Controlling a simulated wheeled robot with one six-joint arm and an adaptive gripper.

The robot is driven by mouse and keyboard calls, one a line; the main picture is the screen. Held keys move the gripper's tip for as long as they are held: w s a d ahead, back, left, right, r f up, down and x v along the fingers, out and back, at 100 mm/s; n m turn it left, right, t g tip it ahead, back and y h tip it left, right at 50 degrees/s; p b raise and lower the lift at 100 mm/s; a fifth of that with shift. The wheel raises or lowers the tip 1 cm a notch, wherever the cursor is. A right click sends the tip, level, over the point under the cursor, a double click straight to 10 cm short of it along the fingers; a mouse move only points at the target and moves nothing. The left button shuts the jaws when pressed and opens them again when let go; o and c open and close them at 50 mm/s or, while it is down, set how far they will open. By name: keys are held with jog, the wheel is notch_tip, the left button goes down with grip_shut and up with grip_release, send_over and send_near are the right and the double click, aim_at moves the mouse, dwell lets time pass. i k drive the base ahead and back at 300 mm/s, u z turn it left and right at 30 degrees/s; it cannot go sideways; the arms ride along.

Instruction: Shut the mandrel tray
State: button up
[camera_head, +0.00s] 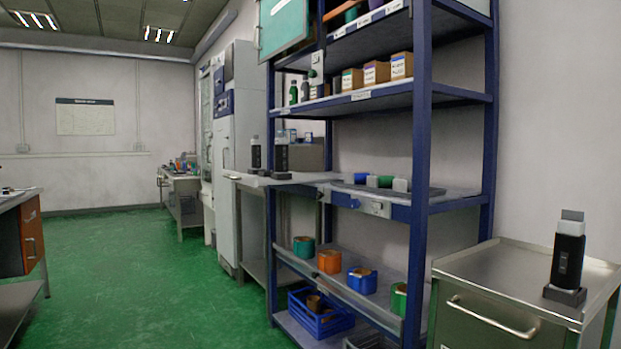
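A tall white and grey machine cabinet (224,150) with a blue panel on its upper front stands against the right wall, beyond the shelving. It may be the sleeve applicator, but I see it at a steep angle and from some distance. I cannot make out a mandrel tray on it, nor whether one is open or shut. My gripper is not in view.
A blue shelving rack (422,150) with boxes and coloured rolls stands right of centre. A metal cabinet (480,322) with a black device (568,262) on top is at front right. An orange-fronted bench (30,238) is at left. The green floor (140,285) between is clear.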

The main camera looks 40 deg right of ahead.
aim_at(254, 179)
jog(key=z, duration=0.55)
jog(key=i, duration=0.75)
jog(key=u, duration=0.45)
jog(key=i, duration=1.8)
jog(key=u, duration=0.1)
